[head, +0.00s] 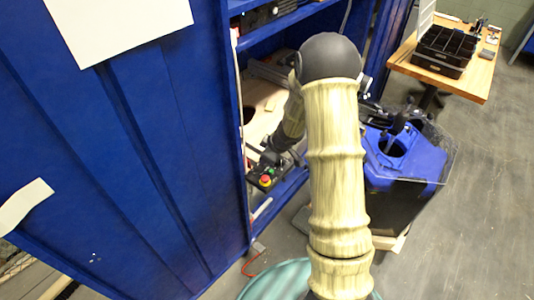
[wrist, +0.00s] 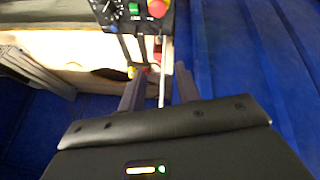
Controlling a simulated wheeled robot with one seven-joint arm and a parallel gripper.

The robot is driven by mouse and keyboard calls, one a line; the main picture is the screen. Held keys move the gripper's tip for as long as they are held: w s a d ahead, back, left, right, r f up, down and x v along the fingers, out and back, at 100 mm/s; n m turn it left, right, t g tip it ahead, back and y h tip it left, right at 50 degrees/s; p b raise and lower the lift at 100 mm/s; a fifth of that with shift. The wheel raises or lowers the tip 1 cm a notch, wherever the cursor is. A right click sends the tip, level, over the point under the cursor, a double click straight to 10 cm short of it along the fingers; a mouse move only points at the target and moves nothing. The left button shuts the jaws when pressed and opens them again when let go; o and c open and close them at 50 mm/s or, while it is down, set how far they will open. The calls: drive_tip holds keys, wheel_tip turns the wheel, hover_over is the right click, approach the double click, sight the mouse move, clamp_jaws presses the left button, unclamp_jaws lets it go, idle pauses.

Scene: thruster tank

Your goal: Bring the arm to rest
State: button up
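My arm (head: 335,160), in a tan ribbed sleeve with a dark elbow, rises from the bottom of the head view and bends down to the left into the open blue cabinet. My gripper (wrist: 156,72) shows in the wrist view with its two dark fingers apart. I see nothing clearly held; a thin pale strip shows between the fingers, and I cannot tell its depth. A control box (wrist: 128,14) with a red button and a green switch lies just beyond the fingertips. In the head view this box (head: 265,179) is beside the wrist, and the fingers are hard to make out.
The blue cabinet (head: 130,130) fills the left, its side wall close to my arm. A blue container (head: 405,160) stands right of the arm. A wooden table (head: 478,84) with a black tray (head: 443,52) is at the back right. Grey floor at right is clear.

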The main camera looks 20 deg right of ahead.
drive_tip(key=s+d+r+m+h, duration=0.1)
drive_tip(key=s+r+m+h, duration=0.3)
drive_tip(key=s+r, duration=0.55)
drive_tip(key=s+a+r+m+g, duration=0.1)
drive_tip(key=s+r+m, duration=0.1)
drive_tip(key=s, duration=0.5)
drive_tip(key=s+a+r+m+g+y, duration=0.1)
drive_tip(key=s+a+r+m, duration=0.1)
drive_tip(key=s, duration=0.4)
drive_tip(key=shift+s+a+r+m+y, duration=0.15)
drive_tip(key=shift+s+r+m+y, duration=0.25)
drive_tip(key=shift+m, duration=0.6)
